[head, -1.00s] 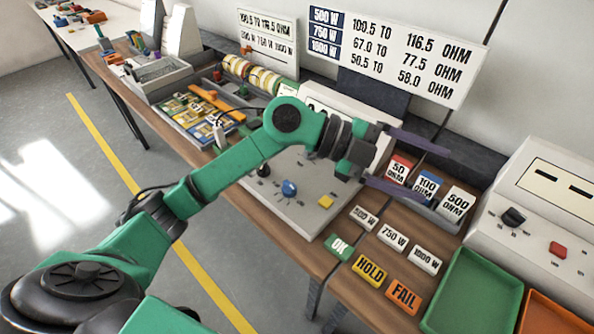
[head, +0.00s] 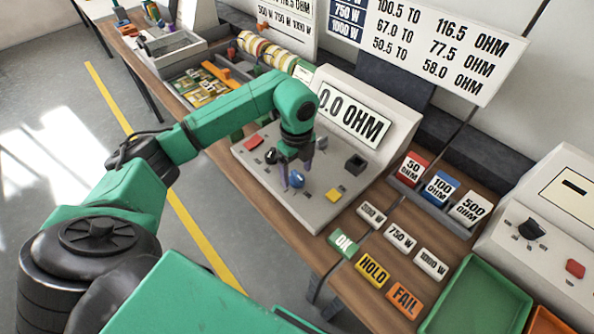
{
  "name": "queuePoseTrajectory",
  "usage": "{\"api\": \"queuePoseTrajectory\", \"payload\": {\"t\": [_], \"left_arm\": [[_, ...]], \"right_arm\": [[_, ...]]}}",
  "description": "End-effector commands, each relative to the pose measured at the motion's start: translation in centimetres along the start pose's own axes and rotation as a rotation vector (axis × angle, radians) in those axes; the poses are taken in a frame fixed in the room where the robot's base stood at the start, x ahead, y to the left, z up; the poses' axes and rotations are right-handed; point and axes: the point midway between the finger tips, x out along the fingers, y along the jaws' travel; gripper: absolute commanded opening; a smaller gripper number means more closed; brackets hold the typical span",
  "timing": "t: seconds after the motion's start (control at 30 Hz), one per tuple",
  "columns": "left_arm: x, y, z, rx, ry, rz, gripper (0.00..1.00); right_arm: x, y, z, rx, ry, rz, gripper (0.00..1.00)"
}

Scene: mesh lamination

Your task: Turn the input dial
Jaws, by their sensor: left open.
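The meter console (head: 318,210) stands on the bench with a display (head: 352,115) reading 0.0 OHM. On its sloped panel are a blue dial (head: 297,180), a black knob (head: 270,156), a yellow button (head: 333,195) and a red button (head: 253,143). No label shows which knob is the input dial. My left gripper (head: 296,174) is open and points down over the panel, its fingertips close by the blue dial. I cannot tell whether they touch it. My right gripper is out of view.
OK (head: 343,243), HOLD (head: 371,271) and FAIL (head: 404,299) blocks lie in front right, beside a green tray (head: 478,305). Coloured ohm blocks (head: 440,187) stand behind. Another machine (head: 550,225) is at far right.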

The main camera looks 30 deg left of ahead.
Motion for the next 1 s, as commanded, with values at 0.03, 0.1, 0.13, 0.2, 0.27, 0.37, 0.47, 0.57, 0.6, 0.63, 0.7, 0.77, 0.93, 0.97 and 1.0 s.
{"api": "queuePoseTrajectory", "payload": {"t": [0.03,0.1,0.13,0.2,0.27,0.37,0.47,0.57,0.6,0.63,0.7,0.77,0.93,0.97,1.0], "left_arm": [[0.5,0.0,-0.1,0.0,0.002,0.001,0.81],[1.2,0.0,0.0,0.0,0.0,0.001,0.81],[1.3,0.0,0.0,0.0,0.0,0.0,0.81],[1.5,0.0,0.0,0.001,0.0,-0.001,0.81],[1.5,0.0,0.0,0.001,0.0,-0.001,0.81],[1.5,0.0,0.0,0.001,0.0,-0.001,0.81],[1.5,0.0,0.0,0.001,0.001,-0.001,0.43],[1.5,0.0,-0.1,0.001,0.001,-0.001,0.05],[1.5,0.0,-0.1,0.001,0.001,-0.001,0.0],[1.5,0.0,-0.1,0.001,0.001,-0.001,0.0],[1.4,0.0,-0.1,0.003,0.001,-0.001,0.0],[1.5,0.0,-0.1,0.007,0.001,-0.001,0.0],[1.5,0.0,-0.1,0.042,0.001,-0.002,0.0],[1.5,0.0,-0.1,0.053,0.001,-0.002,0.0],[1.5,0.0,-0.1,0.07,0.002,-0.002,0.0]], "right_arm": [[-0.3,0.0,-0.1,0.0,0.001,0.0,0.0],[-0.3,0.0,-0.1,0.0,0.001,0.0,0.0],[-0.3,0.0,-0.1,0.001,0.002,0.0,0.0],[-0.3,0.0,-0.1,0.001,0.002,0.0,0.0],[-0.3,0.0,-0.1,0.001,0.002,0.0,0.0],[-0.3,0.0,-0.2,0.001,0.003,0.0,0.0],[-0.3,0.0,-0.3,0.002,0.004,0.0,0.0],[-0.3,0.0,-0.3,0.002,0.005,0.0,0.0],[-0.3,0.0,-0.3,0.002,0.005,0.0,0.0],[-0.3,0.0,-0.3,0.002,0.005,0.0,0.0],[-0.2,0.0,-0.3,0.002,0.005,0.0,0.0],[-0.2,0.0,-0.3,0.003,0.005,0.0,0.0],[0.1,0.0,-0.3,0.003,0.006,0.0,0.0],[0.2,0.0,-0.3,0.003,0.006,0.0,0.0],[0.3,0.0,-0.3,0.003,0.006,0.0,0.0]]}}
